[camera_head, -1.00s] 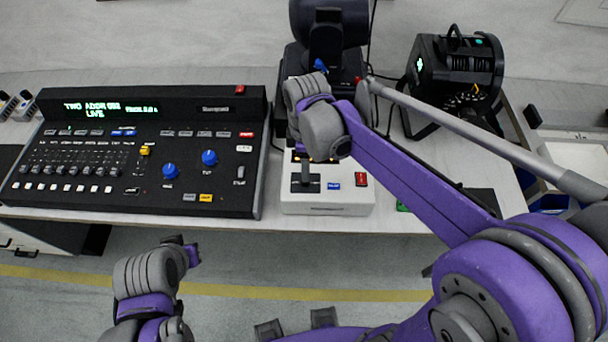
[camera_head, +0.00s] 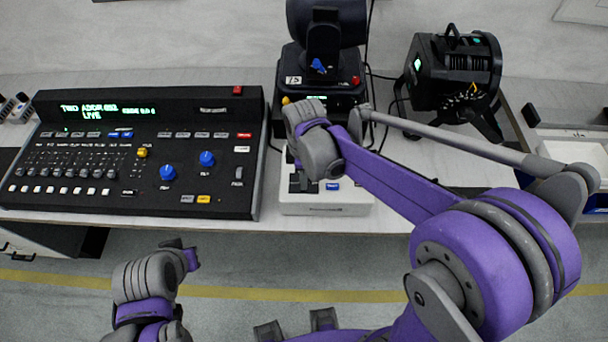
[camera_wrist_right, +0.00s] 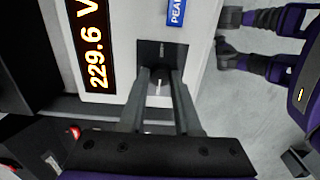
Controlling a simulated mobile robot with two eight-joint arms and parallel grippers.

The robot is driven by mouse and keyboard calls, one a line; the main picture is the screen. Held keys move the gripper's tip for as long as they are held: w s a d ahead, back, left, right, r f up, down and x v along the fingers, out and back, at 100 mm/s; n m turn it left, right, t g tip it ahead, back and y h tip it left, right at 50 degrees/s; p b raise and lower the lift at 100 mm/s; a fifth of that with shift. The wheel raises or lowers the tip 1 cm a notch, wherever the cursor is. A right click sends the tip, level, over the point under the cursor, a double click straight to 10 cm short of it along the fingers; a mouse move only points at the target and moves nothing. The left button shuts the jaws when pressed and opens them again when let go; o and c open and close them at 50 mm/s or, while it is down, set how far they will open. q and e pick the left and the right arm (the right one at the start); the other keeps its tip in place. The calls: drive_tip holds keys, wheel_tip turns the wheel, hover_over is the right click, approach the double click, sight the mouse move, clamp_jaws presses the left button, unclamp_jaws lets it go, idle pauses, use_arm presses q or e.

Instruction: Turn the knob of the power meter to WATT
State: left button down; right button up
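The white power meter (camera_head: 350,207) stands at the front of the table, partly hidden by my right arm in the head view. In the right wrist view its lit display (camera_wrist_right: 95,55) reads 229.6 V, next to a blue PEAK button (camera_wrist_right: 176,12). A dark square (camera_wrist_right: 162,50) lies at the knob's place, beyond my fingers. My right gripper (camera_wrist_right: 161,82) is over it with two fingers apart; whether they touch the knob cannot be told. The knob's setting is not readable. My left gripper (camera_head: 188,256) is low in front of the table, its fingers unclear.
A black lighting console (camera_head: 100,150) with blue knobs and faders fills the table's left. Behind the meter stands a black moving-head light (camera_head: 325,60). A black par can (camera_head: 455,75) is at the back right, with cables nearby.

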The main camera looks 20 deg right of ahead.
clamp_jaws()
